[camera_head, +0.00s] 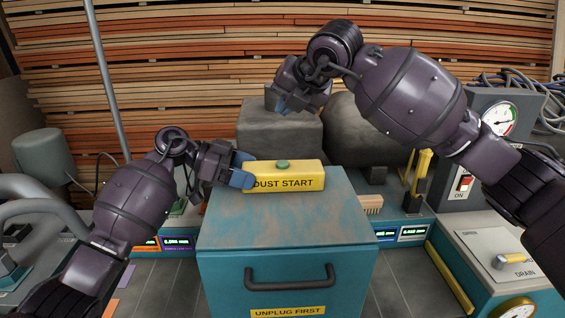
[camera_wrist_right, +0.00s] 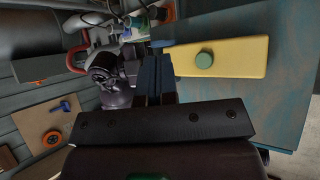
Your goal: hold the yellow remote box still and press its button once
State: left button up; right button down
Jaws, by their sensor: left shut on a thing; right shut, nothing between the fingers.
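The yellow remote box (camera_head: 288,178) lies on the teal cabinet top (camera_head: 290,215) in the head view, with "DUST START" on its front face. Its round green button (camera_head: 283,164) stands on the top face. My left gripper (camera_head: 242,172) is shut on the box's left end. My right gripper (camera_head: 284,108) is shut and empty, raised above and behind the box. In the right wrist view, the box (camera_wrist_right: 225,58) and button (camera_wrist_right: 204,60) show to the right of my shut right fingertips (camera_wrist_right: 155,58), apart from them.
A grey block (camera_head: 280,135) and a rounded grey tank stand behind the cabinet. A gauge (camera_head: 498,118) and a red switch (camera_head: 464,184) are at the right. A brush (camera_head: 371,204) lies right of the cabinet. The cabinet top in front of the box is clear.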

aim_at(285, 162)
jog(key=shift+f, duration=4.4)
jog(key=shift+f, duration=0.15)
jog(key=shift+f, duration=0.3)
jog(key=shift+f, duration=0.45)
jog(key=shift+r, duration=0.85)
jog(key=shift+r, duration=0.15)
